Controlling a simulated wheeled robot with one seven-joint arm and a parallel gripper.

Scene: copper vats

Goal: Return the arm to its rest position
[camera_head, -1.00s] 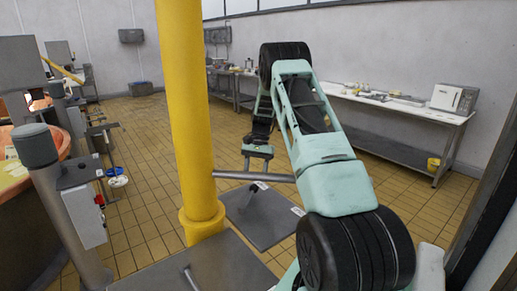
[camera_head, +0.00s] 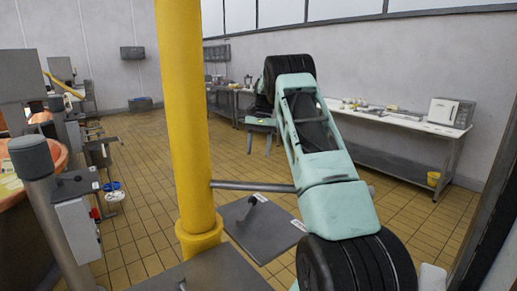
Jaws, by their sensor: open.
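My arm rises from the lower right of the head view and reaches away past the yellow post. Its mint-green link and black joints fill the middle right. My gripper (camera_head: 259,142) is at the far end of the arm, with its two fingers apart and pointing down. It is small in the picture, and nothing shows between the fingers. The wrist above it is partly hidden behind the elbow joint.
A yellow post (camera_head: 185,120) stands close on the left of my arm, with a grey bar (camera_head: 250,186) at its side. Metal floor plates (camera_head: 258,228) lie below. A long bench (camera_head: 400,122) with a white microwave (camera_head: 451,112) lines the right wall. A copper vat (camera_head: 12,200) is at left.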

